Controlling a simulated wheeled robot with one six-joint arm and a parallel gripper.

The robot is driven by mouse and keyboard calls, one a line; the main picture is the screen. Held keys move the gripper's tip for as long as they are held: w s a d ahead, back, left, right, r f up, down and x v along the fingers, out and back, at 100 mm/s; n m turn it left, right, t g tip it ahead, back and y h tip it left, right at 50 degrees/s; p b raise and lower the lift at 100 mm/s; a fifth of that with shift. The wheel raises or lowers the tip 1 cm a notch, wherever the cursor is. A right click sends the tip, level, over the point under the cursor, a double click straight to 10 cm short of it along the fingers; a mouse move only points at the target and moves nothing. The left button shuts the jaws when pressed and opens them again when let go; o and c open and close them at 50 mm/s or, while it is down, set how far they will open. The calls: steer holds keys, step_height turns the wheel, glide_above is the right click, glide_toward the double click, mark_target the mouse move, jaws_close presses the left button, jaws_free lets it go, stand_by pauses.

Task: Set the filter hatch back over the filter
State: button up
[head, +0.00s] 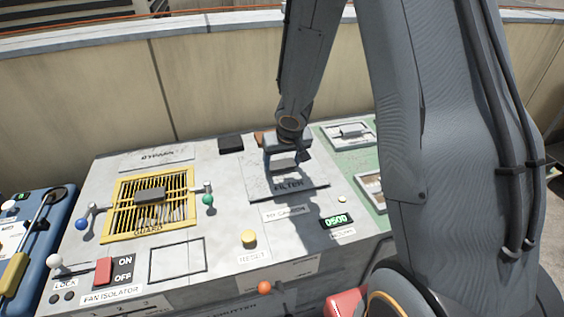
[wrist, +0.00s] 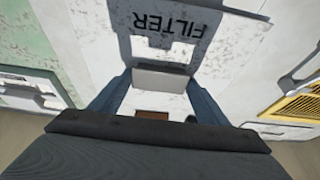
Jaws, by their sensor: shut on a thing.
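The filter hatch is a flat grey, scuffed plate marked FILTER (head: 288,187), on the right half of the pale console. My gripper (head: 284,160) is above it, shut on the hatch's grey handle. In the wrist view the two blue-grey fingers (wrist: 160,88) stand on either side of the handle block, and the FILTER lettering on the hatch (wrist: 178,45) reads upside down. The plate looks about level, with a dark front edge; I cannot tell whether it touches the console. The filter is not clearly visible. A small brown patch (head: 259,138) shows behind the hatch.
A yellow guard grille (head: 150,205) with levers is left of the hatch. A black block (head: 231,143) lies behind it. A yellow reset knob (head: 249,238) and a green display (head: 338,221) are in front. A green panel (head: 335,135) is at right; a wall stands behind.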

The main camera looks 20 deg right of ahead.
steer(key=shift+f+b, duration=0.4)
steer(key=shift+b, duration=0.15)
stand_by(0.9)
steer(key=o, duration=1.4)
